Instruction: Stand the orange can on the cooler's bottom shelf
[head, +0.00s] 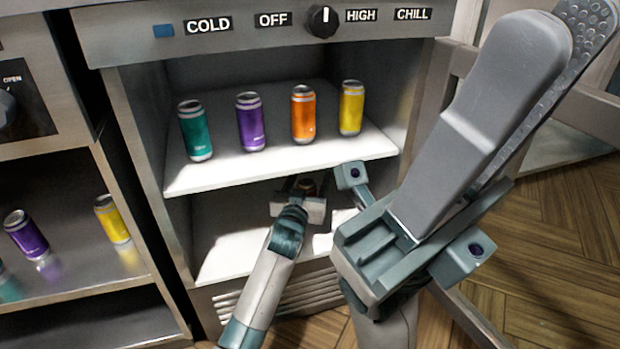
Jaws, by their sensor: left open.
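The cooler (130,150) is open in front of me. On its bottom shelf (235,240), my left gripper (305,190) reaches in under the upper shelf, its jaws open. An orange can (303,115) stands upright on the upper shelf, apart from both grippers. My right gripper (568,28) is raised close to the camera at the right, outside the cooler. Its fingers overlap, so their gap is unclear.
The upper shelf (235,172) also bears teal (195,130), purple (250,122) and yellow (351,108) cans. A lower-left compartment holds a purple can (26,234) and a yellow can (112,219). The bottom shelf's left part is clear. Wooden floor (560,250) lies at right.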

